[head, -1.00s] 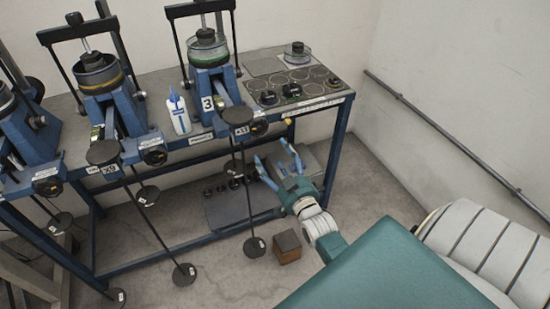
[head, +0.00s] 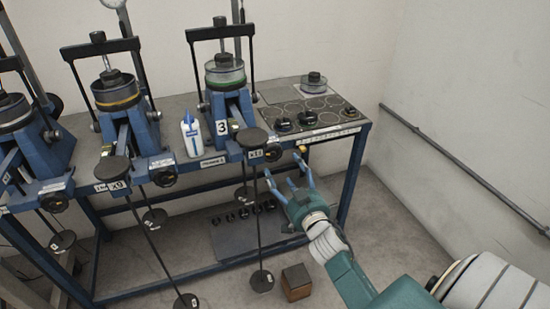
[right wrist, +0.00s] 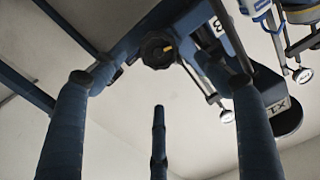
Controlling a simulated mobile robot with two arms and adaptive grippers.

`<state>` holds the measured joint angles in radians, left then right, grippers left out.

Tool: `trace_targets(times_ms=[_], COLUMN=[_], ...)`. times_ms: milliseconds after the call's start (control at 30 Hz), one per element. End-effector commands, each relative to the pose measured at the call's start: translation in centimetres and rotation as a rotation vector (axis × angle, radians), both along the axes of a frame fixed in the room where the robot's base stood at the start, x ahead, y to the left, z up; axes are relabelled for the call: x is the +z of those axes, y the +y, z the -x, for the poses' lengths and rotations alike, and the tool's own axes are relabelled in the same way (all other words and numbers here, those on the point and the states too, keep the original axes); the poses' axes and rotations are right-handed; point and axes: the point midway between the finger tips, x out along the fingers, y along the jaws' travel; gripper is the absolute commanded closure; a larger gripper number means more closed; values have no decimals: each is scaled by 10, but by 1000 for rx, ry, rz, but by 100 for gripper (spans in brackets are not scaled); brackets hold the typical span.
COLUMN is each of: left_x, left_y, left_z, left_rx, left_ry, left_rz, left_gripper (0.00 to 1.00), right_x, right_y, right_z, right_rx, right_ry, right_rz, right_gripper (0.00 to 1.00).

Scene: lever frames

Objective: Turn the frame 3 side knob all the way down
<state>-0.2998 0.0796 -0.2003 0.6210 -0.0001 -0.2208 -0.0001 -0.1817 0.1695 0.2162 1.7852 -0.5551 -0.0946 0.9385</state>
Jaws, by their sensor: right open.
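Frame 3 (head: 222,127) is a blue lever frame with a "3" tag, at the right end of the row on the bench. Its side knob (head: 273,152) is round and black, on the bench's front side beside the x11 tag. My right gripper (head: 286,170) is open and empty, just below and right of the knob. In the wrist view its spread fingers flank the knob, apparently short of it; contact is not seen. My left gripper is out of view.
The hanging lever rod with a round black pad (head: 251,138) stands close left of my gripper. A white-blue bottle (head: 190,135) stands left of frame 3. A plate with black weights (head: 320,118) lies at the bench's right end. A brown block (head: 296,282) sits on the floor.

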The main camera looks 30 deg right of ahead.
Motion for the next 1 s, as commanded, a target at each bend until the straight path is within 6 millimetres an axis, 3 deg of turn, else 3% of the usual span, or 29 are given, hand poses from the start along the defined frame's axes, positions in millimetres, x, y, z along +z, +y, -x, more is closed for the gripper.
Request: trace_targets(times_ms=[300,500,867,900,1000], left_x=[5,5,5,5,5], left_y=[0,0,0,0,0], left_z=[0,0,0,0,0], left_rx=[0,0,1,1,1], left_ry=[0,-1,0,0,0], left_rz=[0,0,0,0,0], left_gripper=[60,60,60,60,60], right_x=[2,1,1,1,1], right_y=[-14,-20,-21,-21,-21], right_z=[-60,-83,-90,-90,-89], right_rx=[1,0,1,1,1], right_ry=[-2,-1,0,0,0], right_rz=[1,1,1,1,1], right_gripper=[27,27,27,29,49])
